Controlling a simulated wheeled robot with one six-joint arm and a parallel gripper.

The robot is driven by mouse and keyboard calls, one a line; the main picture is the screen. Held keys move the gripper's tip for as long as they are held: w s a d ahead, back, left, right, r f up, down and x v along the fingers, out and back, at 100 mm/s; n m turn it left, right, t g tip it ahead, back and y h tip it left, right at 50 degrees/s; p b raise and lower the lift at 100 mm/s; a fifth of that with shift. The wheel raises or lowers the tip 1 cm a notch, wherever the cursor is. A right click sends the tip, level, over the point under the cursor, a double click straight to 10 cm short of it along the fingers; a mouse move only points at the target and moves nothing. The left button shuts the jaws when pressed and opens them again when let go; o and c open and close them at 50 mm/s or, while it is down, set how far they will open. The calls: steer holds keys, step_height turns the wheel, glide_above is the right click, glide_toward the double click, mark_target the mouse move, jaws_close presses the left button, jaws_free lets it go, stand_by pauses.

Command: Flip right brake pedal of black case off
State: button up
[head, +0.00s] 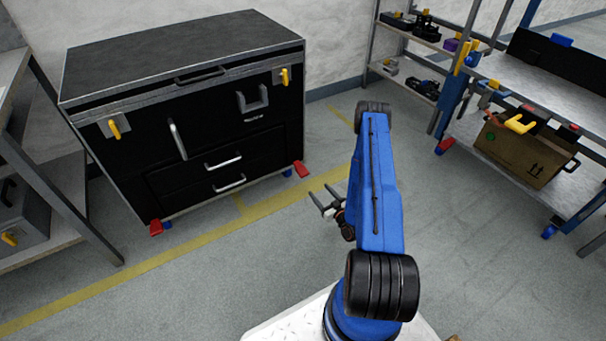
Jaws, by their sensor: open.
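The black case (190,110) stands on the floor at the left, with metal edges, a lid, two drawers, handles and yellow latches. Its right brake pedal (301,169) is a small red tab low at the front right corner, by a blue caster. The left brake pedal (156,228) is a like red tab at the front left corner. My gripper (326,201) is open and empty, to the right of and nearer than the right pedal, apart from it. My blue arm hides part of the floor. The exact tilt of the pedals is too small to tell.
A workbench on casters (540,95) stands at the right with a cardboard box (525,150) on its lower shelf. A metal shelf (415,45) stands at the back. A rack (35,155) is at the left edge. The floor (230,270) before the case is clear.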

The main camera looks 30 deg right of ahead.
mark_target(303, 171)
steer(key=w, duration=1.6)
steer(key=shift+w+a+f, duration=0.15)
steer(key=shift+a+f, duration=0.15)
steer(key=shift+f, duration=0.1)
steer(key=c, duration=1.5)
steer(key=shift+r+g, duration=1.2)
steer(key=shift+g, duration=0.2)
steer(key=shift+r+g+h, duration=0.3)
steer(key=shift+r+g, duration=0.45)
steer(key=shift+g, duration=0.55)
steer(key=o, duration=1.5)
